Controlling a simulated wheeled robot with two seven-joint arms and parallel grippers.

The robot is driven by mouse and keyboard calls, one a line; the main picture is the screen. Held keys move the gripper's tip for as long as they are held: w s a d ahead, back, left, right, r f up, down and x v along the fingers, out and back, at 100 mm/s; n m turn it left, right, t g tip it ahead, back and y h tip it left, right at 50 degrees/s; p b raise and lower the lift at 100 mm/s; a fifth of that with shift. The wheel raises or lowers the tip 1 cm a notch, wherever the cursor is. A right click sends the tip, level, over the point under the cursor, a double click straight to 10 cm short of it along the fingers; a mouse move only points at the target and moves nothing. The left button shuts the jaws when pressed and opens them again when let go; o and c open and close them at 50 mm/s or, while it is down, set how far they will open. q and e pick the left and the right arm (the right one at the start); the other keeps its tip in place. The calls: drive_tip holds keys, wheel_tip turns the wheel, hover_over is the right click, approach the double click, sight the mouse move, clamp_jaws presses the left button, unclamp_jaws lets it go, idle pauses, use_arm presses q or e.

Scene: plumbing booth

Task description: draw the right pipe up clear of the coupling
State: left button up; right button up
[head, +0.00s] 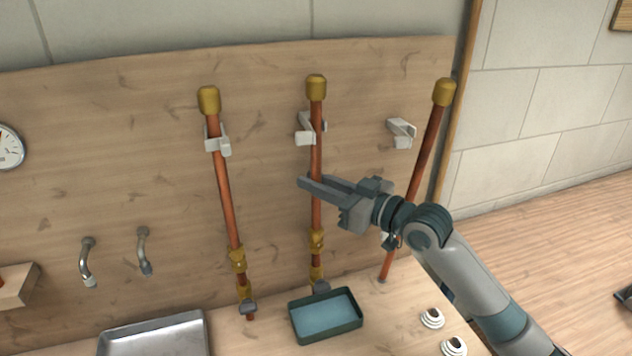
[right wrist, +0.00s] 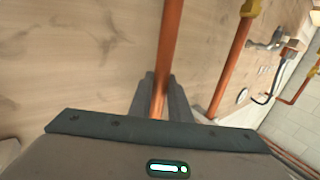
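Three copper pipes with brass caps stand at the wooden back board: a left pipe (head: 225,190), a middle pipe (head: 316,155) and a right pipe (head: 424,150). The right pipe leans, its top beside an empty white clip (head: 402,132) and its foot on the bench; my arm hides part of it. The middle pipe is upright at its clip (head: 305,130), above a brass coupling (head: 316,240). My right gripper (head: 312,184) is at mid-height of the middle pipe. In the right wrist view its fingers (right wrist: 160,95) lie close on both sides of a pipe (right wrist: 172,35), with no clear gap. My left gripper is out of view.
A green-rimmed tray (head: 326,338) stands below the middle pipe. A metal tray (head: 155,335) is at the lower left. Two bent taps (head: 86,262) hang left of the pipes. White stepped fittings (head: 432,318) lie on the bench near my right arm.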

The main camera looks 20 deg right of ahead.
sight(316, 157)
clamp_jaws()
wheel_tip(316, 157, up, 6)
drive_tip(key=p, duration=0.4)
drive_tip(key=shift+f+p, duration=0.15)
drive_tip(key=shift+p, duration=0.2)
drive_tip(key=shift+d, duration=0.1)
drive_tip(key=o, duration=0.7)
unclamp_jaws()
drive_tip(key=shift+o, duration=0.5)
drive_tip(key=shift+f, duration=0.1)
